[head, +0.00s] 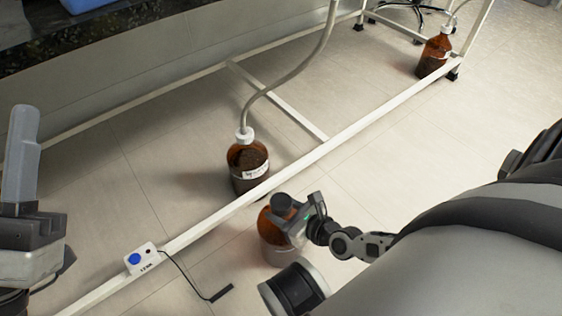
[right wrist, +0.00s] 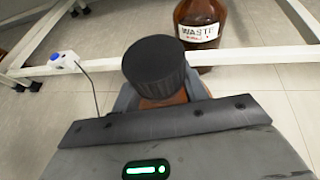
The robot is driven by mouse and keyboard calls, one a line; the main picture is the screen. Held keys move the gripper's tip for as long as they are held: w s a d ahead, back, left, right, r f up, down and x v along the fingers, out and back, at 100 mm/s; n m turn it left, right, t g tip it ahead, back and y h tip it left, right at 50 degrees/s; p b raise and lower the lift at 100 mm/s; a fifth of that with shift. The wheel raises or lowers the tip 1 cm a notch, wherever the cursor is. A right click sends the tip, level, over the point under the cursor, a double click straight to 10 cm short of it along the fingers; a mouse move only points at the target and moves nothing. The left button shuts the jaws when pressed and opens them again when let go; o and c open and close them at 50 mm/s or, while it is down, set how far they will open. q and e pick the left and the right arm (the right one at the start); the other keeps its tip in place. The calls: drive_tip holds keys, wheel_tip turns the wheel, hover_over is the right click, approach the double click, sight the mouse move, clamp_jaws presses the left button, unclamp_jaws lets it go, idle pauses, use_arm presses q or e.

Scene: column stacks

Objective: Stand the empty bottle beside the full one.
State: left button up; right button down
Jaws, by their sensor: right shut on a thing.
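An amber bottle with a black cap (head: 271,228) is upright in my right gripper (head: 294,217), on the near side of the white rail. I cannot tell whether its base touches the floor. In the right wrist view its black cap (right wrist: 155,64) fills the middle and hides most of its body. The full bottle (head: 247,164), amber with dark contents and a white cap with a hose, stands just beyond the rail. Its "WASTE" label (right wrist: 199,32) shows in the right wrist view.
The low white rail (head: 225,210) runs diagonally between the two bottles. A small box with a blue button (head: 139,258) and a dark cable sits on it. Another amber bottle (head: 434,54) stands far right. Bare floor lies right of the rail.

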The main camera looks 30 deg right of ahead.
drive_tip(key=shift+w+r, duration=0.1)
drive_tip(key=shift+w, duration=0.05)
use_arm(q)
drive_tip(key=shift+s+r+m, duration=0.15)
drive_tip(key=shift+r+m, duration=0.05)
drive_tip(key=shift+m, duration=0.2)
use_arm(e)
drive_tip(key=c, duration=0.8)
unclamp_jaws()
drive_tip(key=shift+f, duration=0.3)
drive_tip(key=shift+o, duration=0.2)
drive_tip(key=shift+r, duration=0.1)
